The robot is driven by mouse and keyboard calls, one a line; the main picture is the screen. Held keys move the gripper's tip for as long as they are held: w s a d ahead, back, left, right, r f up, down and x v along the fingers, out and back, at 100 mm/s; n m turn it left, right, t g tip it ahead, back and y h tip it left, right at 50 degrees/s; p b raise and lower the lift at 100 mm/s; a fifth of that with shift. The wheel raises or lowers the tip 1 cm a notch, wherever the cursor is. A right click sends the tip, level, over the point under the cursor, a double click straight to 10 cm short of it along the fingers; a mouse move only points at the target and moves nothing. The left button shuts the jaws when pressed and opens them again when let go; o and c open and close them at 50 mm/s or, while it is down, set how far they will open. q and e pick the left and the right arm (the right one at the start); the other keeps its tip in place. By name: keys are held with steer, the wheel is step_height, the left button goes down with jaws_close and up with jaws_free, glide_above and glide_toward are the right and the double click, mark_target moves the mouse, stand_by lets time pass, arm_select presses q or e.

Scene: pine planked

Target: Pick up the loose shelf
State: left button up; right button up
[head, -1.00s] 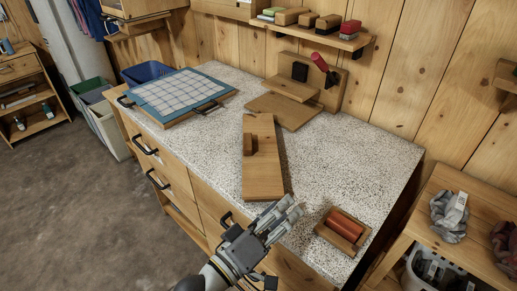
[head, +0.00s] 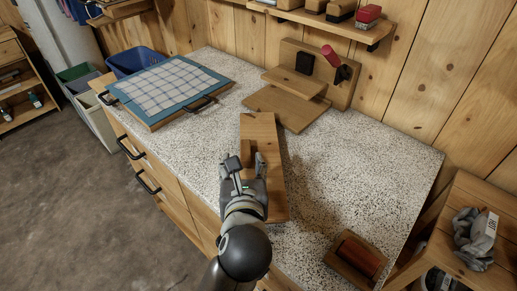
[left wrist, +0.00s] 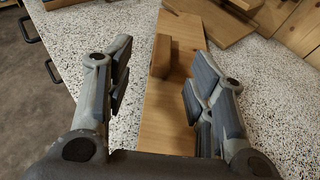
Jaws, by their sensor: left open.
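The loose shelf looks to be the wooden board (head: 262,128) lying flat on the speckled countertop, with a small wooden block standing on it as a grip. The board also shows in the left wrist view (left wrist: 168,125), with its block (left wrist: 162,56) ahead of and between the fingers. My left gripper (head: 244,163) is open and empty, above the board, and partly covers the board and block in the head view. Its two fingers (left wrist: 158,78) stand apart, to either side of the block, and touching cannot be made out. My right gripper is not in view.
A wooden stand (head: 318,65) with a red-handled tool is at the back of the countertop (head: 365,150). A blue-bordered gridded board (head: 170,92) lies at left. A wooden holder with a reddish roller (head: 357,258) sits at front right. Bare counter lies right of the board.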

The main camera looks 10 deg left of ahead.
mark_target(246, 150)
arm_select(q)
steer(key=shift+d+f, duration=0.35)
steer(key=shift+f, duration=0.15)
steer(key=shift+g, duration=0.3)
steer(key=x, duration=0.4)
steer(key=shift+w+f+p, duration=0.15)
steer(key=shift+w+p, duration=0.2)
steer(key=shift+p, duration=0.05)
steer(key=shift+w+a+f, duration=0.1)
steer(key=shift+w+f, duration=0.1)
steer(key=shift+w, duration=0.25)
steer(key=p+x, duration=0.1)
steer(key=x, duration=0.3)
steer(key=shift+w+a+f, duration=0.1)
steer(key=shift+w+f, duration=0.1)
steer(key=shift+w, duration=0.05)
steer(key=shift+s, duration=0.1)
steer(key=shift+c, duration=0.7)
jaws_close()
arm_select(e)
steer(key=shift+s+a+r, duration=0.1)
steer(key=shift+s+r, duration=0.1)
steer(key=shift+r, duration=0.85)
